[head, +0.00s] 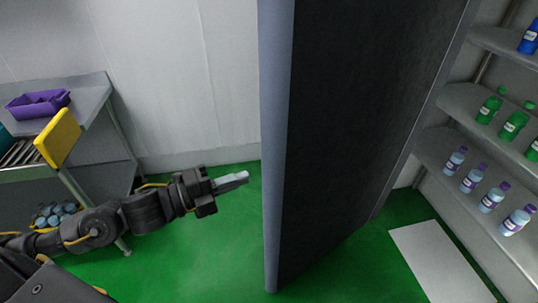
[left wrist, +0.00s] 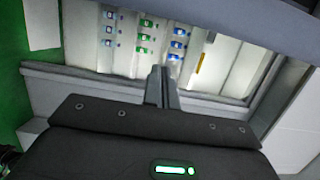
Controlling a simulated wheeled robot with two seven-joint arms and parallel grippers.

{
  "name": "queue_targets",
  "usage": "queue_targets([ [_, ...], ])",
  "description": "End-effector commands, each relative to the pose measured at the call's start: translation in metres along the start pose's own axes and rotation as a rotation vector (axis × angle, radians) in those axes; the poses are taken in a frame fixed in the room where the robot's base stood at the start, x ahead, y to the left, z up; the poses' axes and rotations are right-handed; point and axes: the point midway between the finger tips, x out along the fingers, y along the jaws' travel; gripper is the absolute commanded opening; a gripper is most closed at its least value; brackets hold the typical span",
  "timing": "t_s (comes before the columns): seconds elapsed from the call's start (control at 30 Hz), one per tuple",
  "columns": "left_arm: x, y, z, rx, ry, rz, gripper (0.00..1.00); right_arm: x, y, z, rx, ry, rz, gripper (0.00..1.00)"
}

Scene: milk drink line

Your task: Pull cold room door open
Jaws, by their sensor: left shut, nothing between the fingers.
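The cold room door (head: 345,120) stands open, its blue-grey edge (head: 275,150) facing me in the middle of the head view. Its dark face is turned to the right, towards the shelves. My left gripper (head: 243,177) is shut and empty, just left of the door edge and apart from it in the picture. In the left wrist view the shut fingers (left wrist: 162,72) point towards the doorway, with the shelves of bottles beyond. No door handle shows in either view. My right gripper is not in view.
Shelves (head: 470,98) at the right hold green, blue and purple-capped bottles. A white mat (head: 435,262) lies on the green floor (head: 200,260). A grey cart (head: 92,95) at the left carries a purple bin (head: 38,104) and a yellow board (head: 58,138).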

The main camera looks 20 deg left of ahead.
Motion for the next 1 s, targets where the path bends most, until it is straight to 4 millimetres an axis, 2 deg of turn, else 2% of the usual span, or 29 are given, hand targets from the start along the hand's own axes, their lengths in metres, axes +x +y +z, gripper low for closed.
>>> queue_targets([
  [0.17,0.034,-0.008,0.000,-0.003,0.000,-0.008,0.00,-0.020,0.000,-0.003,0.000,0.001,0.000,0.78],
  [0.43,0.089,-0.006,-0.001,-0.002,0.001,-0.003,0.00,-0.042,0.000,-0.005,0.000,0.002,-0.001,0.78],
  [0.53,0.092,-0.004,0.016,0.002,-0.003,0.003,0.00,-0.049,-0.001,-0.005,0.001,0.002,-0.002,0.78],
  [0.7,0.096,-0.002,0.032,0.001,-0.001,0.001,0.00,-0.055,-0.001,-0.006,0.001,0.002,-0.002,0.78],
  [1.0,0.097,0.000,0.039,0.000,0.001,0.000,0.00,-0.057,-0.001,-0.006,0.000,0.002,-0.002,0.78],
])
